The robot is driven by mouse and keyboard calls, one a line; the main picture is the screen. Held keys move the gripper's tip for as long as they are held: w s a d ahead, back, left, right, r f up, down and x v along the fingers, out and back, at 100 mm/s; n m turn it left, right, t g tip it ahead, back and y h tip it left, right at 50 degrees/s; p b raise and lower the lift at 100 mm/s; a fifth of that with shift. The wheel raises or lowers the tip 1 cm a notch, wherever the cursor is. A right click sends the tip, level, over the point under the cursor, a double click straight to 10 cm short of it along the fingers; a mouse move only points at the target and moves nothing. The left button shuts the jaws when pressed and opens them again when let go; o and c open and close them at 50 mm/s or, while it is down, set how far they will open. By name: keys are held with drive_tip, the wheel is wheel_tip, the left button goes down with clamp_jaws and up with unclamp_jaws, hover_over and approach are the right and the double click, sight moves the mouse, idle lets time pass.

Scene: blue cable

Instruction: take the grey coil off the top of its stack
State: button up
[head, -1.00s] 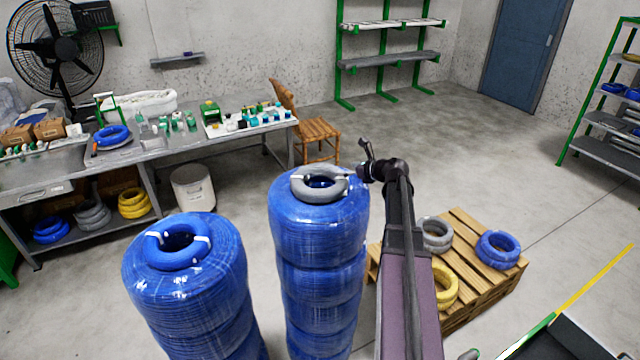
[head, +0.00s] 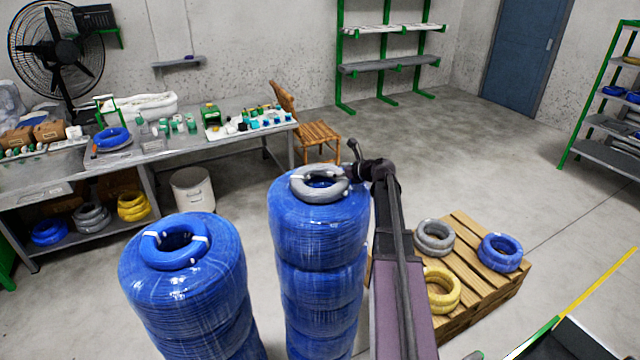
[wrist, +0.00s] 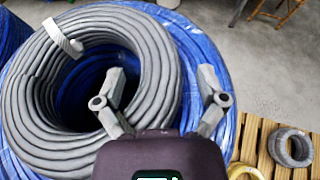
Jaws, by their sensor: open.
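The grey coil (head: 319,184) lies flat on top of the taller stack of wrapped blue cable (head: 318,265), with white ties around it. In the wrist view the grey coil (wrist: 90,75) fills the left side, over the blue wrap (wrist: 205,65). My gripper (wrist: 163,92) is open and empty. Its left finger is over the coil's open centre and its right finger is outside the coil's right edge, so the coil's right band lies between them. Whether the fingers touch the coil is not clear. In the head view my gripper reaches the coil's right side, its tips partly hidden.
A shorter blue stack (head: 185,285) with a blue coil (head: 176,246) on top stands to the left. A wooden pallet (head: 465,290) with grey, blue and yellow coils is to the right. A workbench (head: 150,160) and chair (head: 318,131) stand behind. Open floor lies at back right.

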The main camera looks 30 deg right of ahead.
clamp_jaws()
drive_tip(key=shift+r, duration=0.2)
idle(0.4)
wheel_tip(320, 180, up, 3)
drive_tip(key=p, duration=0.3)
drive_tip(key=shift+r+p, duration=0.2)
drive_tip(key=shift+p, duration=0.2)
drive_tip(key=s+a, duration=0.1)
drive_tip(key=s, duration=0.4)
drive_tip(key=s+a, duration=0.1)
drive_tip(key=s, duration=0.4)
drive_tip(key=s+r+p, duration=0.1)
drive_tip(key=s, duration=0.4)
drive_tip(key=shift+s+a+r, duration=0.1)
drive_tip(key=shift+s+a, duration=0.25)
drive_tip(key=shift+a, duration=0.05)
